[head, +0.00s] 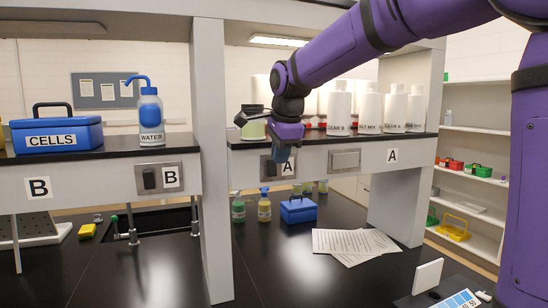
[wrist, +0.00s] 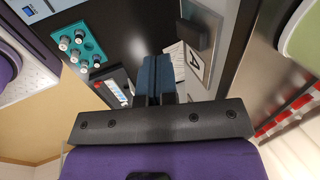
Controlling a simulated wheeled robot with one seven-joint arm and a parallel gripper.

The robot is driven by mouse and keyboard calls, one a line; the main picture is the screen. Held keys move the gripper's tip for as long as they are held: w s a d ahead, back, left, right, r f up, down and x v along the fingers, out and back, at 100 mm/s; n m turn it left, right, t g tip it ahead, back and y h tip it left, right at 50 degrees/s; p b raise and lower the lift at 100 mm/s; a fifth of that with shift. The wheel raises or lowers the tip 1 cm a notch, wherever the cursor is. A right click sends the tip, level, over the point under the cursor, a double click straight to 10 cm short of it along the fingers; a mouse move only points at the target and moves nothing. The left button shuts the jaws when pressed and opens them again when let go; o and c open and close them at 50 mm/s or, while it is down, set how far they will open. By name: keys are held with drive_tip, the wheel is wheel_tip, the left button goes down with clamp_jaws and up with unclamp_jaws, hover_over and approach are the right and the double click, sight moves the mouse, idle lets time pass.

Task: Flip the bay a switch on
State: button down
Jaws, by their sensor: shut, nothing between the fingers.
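The bay A switch (head: 266,166) is a dark rocker on a metal plate under the front edge of the bay A shelf, with a small A label to its right. My gripper (head: 282,155) is in front of this plate, pointing down and covering part of it. In the wrist view the dark switch (wrist: 194,35) and its A label (wrist: 196,65) are just right of the fingers (wrist: 158,78). The fingers are shut and empty. I cannot tell whether they touch the switch, or which way the rocker is tipped.
A similar bay B switch (head: 149,179) is on the left shelf front. A blank plate (head: 346,159) is right of the A label. White bottles (head: 339,107) stand on the shelf above. A grey post (head: 211,150) divides the bays. Small bottles and a blue box (head: 298,210) stand below.

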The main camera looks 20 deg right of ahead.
drive_tip(key=w+v, duration=0.2)
drive_tip(key=v, duration=0.7)
drive_tip(key=shift+r, duration=0.75)
drive_tip(key=shift+s, duration=0.15)
